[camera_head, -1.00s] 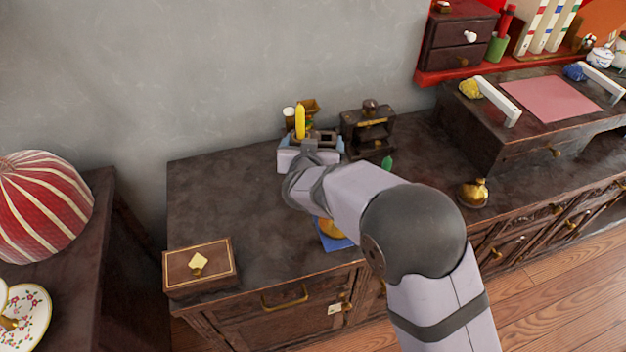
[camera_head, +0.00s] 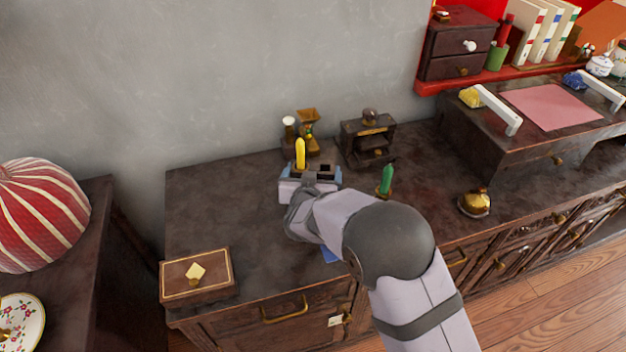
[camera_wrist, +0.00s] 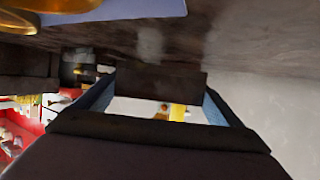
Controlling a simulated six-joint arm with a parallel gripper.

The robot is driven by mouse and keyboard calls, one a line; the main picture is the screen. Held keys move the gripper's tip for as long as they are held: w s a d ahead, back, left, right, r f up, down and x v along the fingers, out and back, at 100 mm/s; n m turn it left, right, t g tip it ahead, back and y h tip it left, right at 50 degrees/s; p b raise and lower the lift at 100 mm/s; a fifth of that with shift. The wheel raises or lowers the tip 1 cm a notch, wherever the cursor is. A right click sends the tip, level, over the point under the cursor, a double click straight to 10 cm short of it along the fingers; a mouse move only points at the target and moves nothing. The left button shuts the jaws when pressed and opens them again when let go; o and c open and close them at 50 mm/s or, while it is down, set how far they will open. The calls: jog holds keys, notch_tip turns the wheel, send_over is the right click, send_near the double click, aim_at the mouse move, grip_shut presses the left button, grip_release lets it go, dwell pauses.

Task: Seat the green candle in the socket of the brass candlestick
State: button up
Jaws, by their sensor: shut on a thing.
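My gripper (camera_head: 313,172) is shut on a yellow candle (camera_head: 300,153), which points upward above the left part of the jaws in the head view. A yellow piece (camera_wrist: 178,112) shows between the fingers in the wrist view. The green candle (camera_head: 387,178) stands upright to the right of my gripper, apart from it, with a small brassy base at its foot. I cannot tell whether that base is the brass candlestick. In the wrist view, a golden object (camera_wrist: 22,18) lies at the upper left beside a blue mat (camera_wrist: 130,10); its kind is unclear.
Behind my gripper stand a brass-and-wood item (camera_head: 308,130) and a small dark cabinet (camera_head: 354,145). A wooden box (camera_head: 180,287) lies at the front left, and a golden pot (camera_head: 474,202) stands to the right. The dresser's left top (camera_head: 225,200) is clear.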

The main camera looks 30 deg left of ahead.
jog(key=shift+f, duration=1.35)
jog(key=shift+f, duration=0.1)
jog(key=o, duration=1.1)
jog(key=shift+f, duration=0.1)
jog(key=shift+s+d+r, duration=0.15)
jog(key=shift+s+r, duration=0.2)
jog(key=shift+s, duration=0.05)
jog(key=v, duration=1.1)
jog(key=shift+r, duration=0.1)
jog(key=c, duration=1.6)
